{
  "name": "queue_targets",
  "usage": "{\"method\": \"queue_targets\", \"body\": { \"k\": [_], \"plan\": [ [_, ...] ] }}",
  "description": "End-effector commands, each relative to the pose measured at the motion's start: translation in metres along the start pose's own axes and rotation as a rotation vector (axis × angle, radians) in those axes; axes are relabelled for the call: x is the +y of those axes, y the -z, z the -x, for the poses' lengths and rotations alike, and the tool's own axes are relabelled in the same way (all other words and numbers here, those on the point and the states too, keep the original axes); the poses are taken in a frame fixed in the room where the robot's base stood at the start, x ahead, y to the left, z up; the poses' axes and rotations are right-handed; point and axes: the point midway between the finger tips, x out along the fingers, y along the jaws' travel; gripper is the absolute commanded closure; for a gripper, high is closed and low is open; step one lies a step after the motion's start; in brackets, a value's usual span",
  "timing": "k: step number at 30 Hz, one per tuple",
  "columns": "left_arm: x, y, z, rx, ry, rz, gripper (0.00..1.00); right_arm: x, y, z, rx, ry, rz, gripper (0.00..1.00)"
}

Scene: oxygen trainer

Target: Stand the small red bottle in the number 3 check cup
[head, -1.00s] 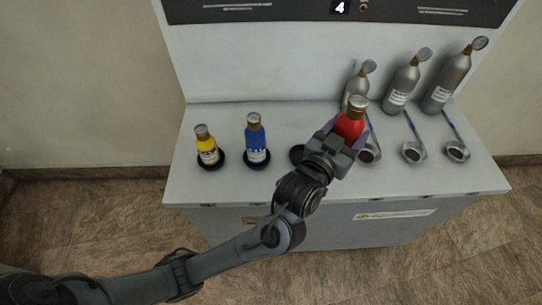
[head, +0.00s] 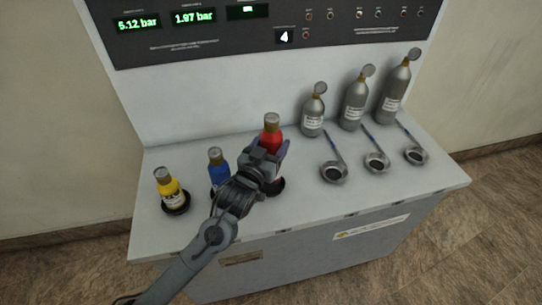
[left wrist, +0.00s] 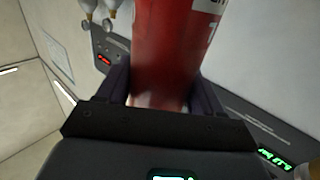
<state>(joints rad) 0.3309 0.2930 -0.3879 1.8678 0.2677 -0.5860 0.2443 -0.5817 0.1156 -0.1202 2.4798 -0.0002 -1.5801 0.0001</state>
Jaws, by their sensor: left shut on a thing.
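The small red bottle (head: 271,138) with a brown cap is upright in my left gripper (head: 269,153), above or in front of a black round holder (head: 277,188). I cannot tell whether its base touches the holder. The left wrist view shows the red bottle (left wrist: 172,55) between both fingers (left wrist: 165,88), with part of a white label. I cannot read any cup number. My right gripper is not in view.
A yellow bottle (head: 170,188) and a blue bottle (head: 217,166) stand left of my gripper; my arm partly covers the blue one. Three grey cylinders (head: 355,103) with gauges stand behind the cups. The bench front (head: 350,205) is clear. A panel displays 4.

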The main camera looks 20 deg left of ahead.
Motion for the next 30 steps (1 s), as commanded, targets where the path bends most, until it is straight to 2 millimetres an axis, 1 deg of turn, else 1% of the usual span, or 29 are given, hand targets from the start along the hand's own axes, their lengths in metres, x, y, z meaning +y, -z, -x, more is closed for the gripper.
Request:
{"method": "queue_targets", "body": {
  "k": [2,5,12,14,27,28,30],
  "plan": [
    [-0.001,0.001,-0.001,0.004,0.0,0.001,0.87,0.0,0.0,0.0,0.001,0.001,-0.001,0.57],
    [-0.001,-0.005,-0.001,0.003,-0.001,0.001,0.87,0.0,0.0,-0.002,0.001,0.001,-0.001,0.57],
    [-0.002,-0.034,-0.001,0.001,0.0,0.0,0.87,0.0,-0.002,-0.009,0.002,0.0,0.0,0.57],
    [-0.002,-0.038,-0.001,0.003,0.0,0.0,0.87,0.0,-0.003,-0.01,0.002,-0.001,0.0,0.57],
    [-0.001,-0.042,-0.001,0.004,0.0,0.001,0.87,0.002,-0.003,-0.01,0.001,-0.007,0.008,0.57],
    [-0.001,-0.044,0.0,-0.001,0.0,0.0,0.32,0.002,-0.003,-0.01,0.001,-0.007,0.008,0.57],
    [-0.001,-0.044,0.0,0.0,0.0,0.0,0.22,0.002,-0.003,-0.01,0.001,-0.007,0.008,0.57]
  ]
}}
